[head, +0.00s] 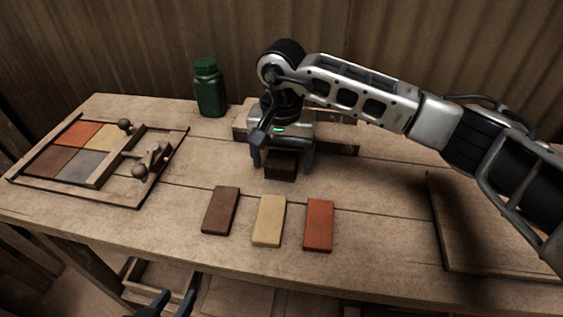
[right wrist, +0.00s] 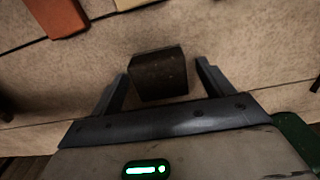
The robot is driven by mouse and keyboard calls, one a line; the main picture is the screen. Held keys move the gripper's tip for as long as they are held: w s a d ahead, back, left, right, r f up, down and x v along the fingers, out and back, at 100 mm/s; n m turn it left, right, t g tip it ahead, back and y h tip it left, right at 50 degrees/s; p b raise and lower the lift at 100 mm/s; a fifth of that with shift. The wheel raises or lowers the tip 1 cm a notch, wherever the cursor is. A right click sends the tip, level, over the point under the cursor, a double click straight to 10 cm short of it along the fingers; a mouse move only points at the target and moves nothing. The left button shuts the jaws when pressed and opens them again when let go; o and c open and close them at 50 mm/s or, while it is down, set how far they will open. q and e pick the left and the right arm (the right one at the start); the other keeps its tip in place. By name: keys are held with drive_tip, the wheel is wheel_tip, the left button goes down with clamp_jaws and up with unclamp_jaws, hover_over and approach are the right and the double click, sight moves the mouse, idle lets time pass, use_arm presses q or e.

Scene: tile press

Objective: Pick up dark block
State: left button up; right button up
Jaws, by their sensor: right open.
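The dark block (head: 280,165) is a small, nearly black-brown block on the table, partly hidden under my right gripper in the head view. In the right wrist view the dark block (right wrist: 160,76) lies between the two fingers, with a gap on each side. My right gripper (head: 283,172) points down over it and is open; its fingers also show in the right wrist view (right wrist: 162,72). My left gripper (head: 170,298) is at the bottom edge of the head view, below the table's front edge. Its two fingers are apart and nothing shows between them.
Brown (head: 221,210), cream (head: 269,220) and orange-red (head: 319,225) tiles lie in front of the block. A framed tray (head: 138,207) with coloured tiles and knobbed wooden parts is at left. A green bottle (head: 209,90) stands behind. A wooden board (head: 480,262) lies at right.

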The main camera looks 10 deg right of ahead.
sight(281, 159)
drive_tip(key=shift+f, duration=0.25)
drive_tip(key=c, duration=1.1)
drive_tip(key=shift+r, duration=0.1)
drive_tip(key=shift+r, duration=0.4)
wheel_tip(281, 159, up, 3)
drive_tip(key=shift+f+b, duration=0.15)
drive_tip(key=shift+b, duration=0.15)
drive_tip(key=s+a+r, duration=0.1)
drive_tip(key=s+r, duration=0.2)
drive_tip(key=s, duration=0.1)
drive_tip(key=s+a+r, duration=0.2)
drive_tip(key=s+r, duration=0.1)
drive_tip(key=s, duration=0.1)
drive_tip(key=s+a+r, duration=0.2)
drive_tip(key=s+r, duration=0.1)
drive_tip(key=s, duration=0.2)
drive_tip(key=shift+a+r+b, duration=0.2)
drive_tip(key=shift+a+b, duration=0.05)
drive_tip(key=shift+b, duration=0.15)
